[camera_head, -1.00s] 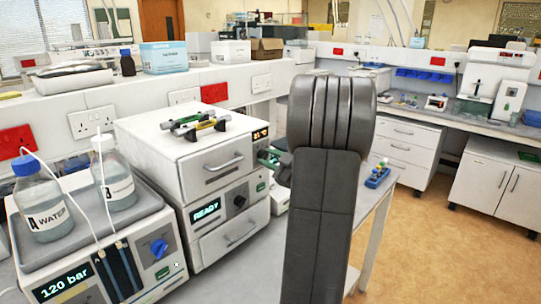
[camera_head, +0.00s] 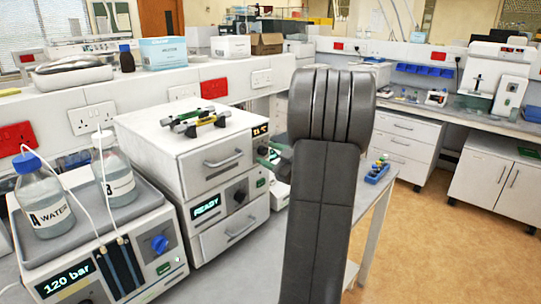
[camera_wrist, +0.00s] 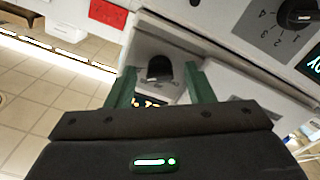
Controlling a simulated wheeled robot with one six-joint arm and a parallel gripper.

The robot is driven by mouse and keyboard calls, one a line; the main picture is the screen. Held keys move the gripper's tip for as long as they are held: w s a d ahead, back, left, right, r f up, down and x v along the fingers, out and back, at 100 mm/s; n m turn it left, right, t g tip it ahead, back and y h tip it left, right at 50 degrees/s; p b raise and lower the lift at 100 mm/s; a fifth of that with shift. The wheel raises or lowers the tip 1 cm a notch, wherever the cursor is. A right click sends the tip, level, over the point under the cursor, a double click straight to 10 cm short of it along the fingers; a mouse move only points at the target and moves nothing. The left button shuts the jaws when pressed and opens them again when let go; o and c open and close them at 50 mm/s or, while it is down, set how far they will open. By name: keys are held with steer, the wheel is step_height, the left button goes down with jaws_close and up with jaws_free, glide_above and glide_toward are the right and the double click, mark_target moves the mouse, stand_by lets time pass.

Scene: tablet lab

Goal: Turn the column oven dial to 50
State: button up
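The column oven (camera_head: 160,150) is the white upper box with a drawer handle, and columns lie on its top. Its small orange display (camera_head: 260,129) shows at the right end of its front; the digits are too small to read surely. In the wrist view the dark dial (camera_wrist: 159,68) lies between my gripper's green fingers (camera_wrist: 158,88), with a gap on each side. The gripper is open. The orange display (camera_wrist: 150,104) below the dial is partly covered by my gripper.
Below the oven is a white unit with a READY display (camera_head: 206,207) and its own dark knob (camera_head: 240,196), which also shows in the wrist view (camera_wrist: 297,12). At left, a pump reading 120 bar (camera_head: 65,279) carries two bottles. A blue vial rack (camera_head: 377,172) stands on the bench at right.

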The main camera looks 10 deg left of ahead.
steer(key=shift+d, duration=0.1)
steer(key=b+v, duration=0.3)
steer(key=v, duration=1)
steer(key=shift+s+d, duration=0.25)
steer(key=shift+a, duration=0.1)
steer(key=p+x, duration=0.3)
steer(key=x, duration=1)
steer(key=shift+w+a, duration=0.25)
steer(key=shift+a, duration=0.05)
steer(key=shift+d, duration=0.15)
